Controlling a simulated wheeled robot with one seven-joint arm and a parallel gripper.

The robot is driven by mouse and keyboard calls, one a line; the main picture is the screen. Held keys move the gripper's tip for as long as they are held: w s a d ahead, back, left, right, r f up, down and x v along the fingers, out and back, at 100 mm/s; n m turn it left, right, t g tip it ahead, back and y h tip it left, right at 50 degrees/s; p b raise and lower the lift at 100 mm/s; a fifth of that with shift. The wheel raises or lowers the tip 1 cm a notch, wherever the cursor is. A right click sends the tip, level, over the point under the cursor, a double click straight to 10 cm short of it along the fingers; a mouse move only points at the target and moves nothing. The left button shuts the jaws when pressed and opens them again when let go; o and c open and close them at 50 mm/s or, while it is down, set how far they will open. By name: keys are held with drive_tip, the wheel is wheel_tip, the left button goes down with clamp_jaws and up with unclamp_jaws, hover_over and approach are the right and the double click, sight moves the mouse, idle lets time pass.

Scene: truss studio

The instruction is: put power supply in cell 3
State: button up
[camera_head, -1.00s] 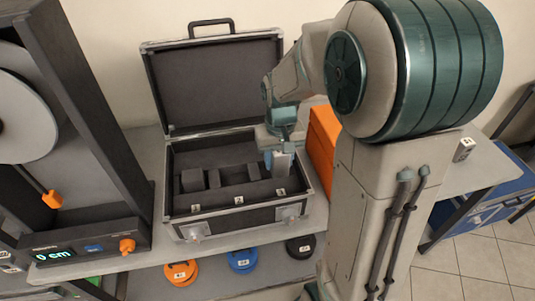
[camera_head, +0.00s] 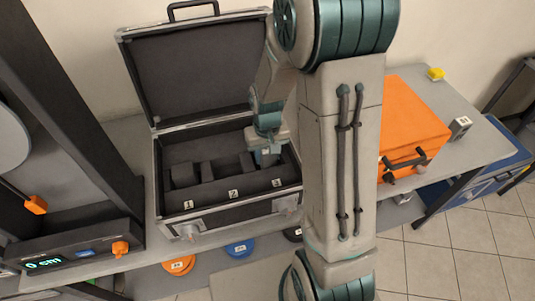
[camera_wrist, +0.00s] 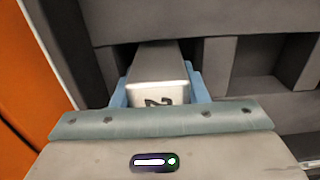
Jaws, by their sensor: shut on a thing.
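The open black case (camera_head: 222,218) stands on the bench, with dark foam and cells labelled 1, 2 and 3 along its front. My gripper (camera_head: 268,158) points down over the right end of the case, at cell 3, behind its label (camera_head: 277,183). In the wrist view my gripper (camera_wrist: 158,92) has its blue fingers shut on both sides of the power supply (camera_wrist: 157,95), a grey block with a pale end face and a dark mark. The block's far end reaches toward a dark recess between foam walls. How deep it sits is hidden.
An orange case (camera_head: 412,125) with a dark handle stands right of my arm. A small grey labelled box (camera_head: 460,126) and a yellow item (camera_head: 436,73) are on the bench's right. A black frame with a display (camera_head: 45,264) stands left. Coloured discs (camera_head: 239,248) lie below in front.

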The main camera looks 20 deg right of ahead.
drive_tip(key=shift+f, duration=0.35)
drive_tip(key=shift+f, duration=0.15)
drive_tip(key=o, duration=0.9)
